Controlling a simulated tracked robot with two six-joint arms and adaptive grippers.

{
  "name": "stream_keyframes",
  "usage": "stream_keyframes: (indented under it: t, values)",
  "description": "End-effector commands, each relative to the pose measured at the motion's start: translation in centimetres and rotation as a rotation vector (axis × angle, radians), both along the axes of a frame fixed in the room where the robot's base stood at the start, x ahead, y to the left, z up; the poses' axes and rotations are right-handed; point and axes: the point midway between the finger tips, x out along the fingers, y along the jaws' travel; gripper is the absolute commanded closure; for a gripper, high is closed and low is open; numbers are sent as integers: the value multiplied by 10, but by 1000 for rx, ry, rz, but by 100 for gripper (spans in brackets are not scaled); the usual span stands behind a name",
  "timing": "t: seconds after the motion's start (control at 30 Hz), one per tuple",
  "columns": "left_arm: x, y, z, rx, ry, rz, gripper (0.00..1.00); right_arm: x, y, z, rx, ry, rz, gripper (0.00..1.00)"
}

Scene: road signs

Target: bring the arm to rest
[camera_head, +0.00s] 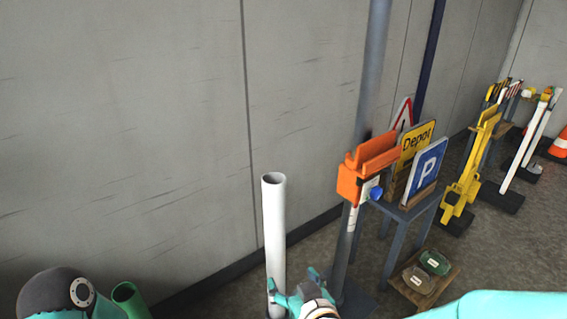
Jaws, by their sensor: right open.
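My right gripper (294,284) is low in the middle of the head view, with its teal fingers spread apart. I see nothing held between them. My right arm (500,306) comes in along the bottom right edge. The upright white tube (274,225) stands just behind the gripper, and the left finger overlaps its lower part in the picture. I cannot tell whether they touch. A dark, rounded joint of my left arm (55,290) shows at the bottom left; the left gripper is out of view.
A grey pole (369,70) carries an orange bracket (366,165). Behind it, a table holds a blue P sign (428,172), a yellow Depot sign (415,143) and a triangular sign (403,112). A wooden tray (441,285) holds two containers. A green tube (128,297) stands lower left.

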Motion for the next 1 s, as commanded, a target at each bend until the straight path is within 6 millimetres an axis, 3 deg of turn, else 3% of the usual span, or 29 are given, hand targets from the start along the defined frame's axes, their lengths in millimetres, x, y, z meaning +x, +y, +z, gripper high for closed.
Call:
stream_keyframes:
  t: [0.07, 0.17, 0.3, 0.37, 0.43, 0.5, 0.6, 0.7, 0.83, 1.0]
  values:
    - [0, 0, 7, 0, 0, 0, 60, 5, -13, -3, -6, 22, -30, 23]
    - [0, 0, 21, 0, 0, 0, 60, 10, -42, -25, -28, 96, -93, 23]
    - [0, 0, 49, 0, 0, 0, 60, 0, -95, -89, -75, 296, -176, 23]
    - [0, 0, 61, 0, -1, 0, 60, -18, -112, -124, -69, 420, -191, 23]
    - [0, 0, 73, 0, -1, 0, 60, -49, -125, -162, -34, 577, -203, 23]
    - [0, 0, 83, 0, -1, 0, 60, -85, -128, -194, 22, 734, -207, 23]
    - [0, 0, 90, 0, 0, 0, 60, -135, -120, -224, 112, 934, -201, 23]
    - [0, 0, 86, 0, 0, 0, 60, -170, -100, -237, 179, 1080, -171, 23]
    - [0, 0, 85, 0, 0, 0, 60, -182, -93, -235, 228, 1159, -194, 23]
    - [0, 0, 85, 0, 0, 0, 60, -183, -93, -235, 243, 1167, -218, 23]
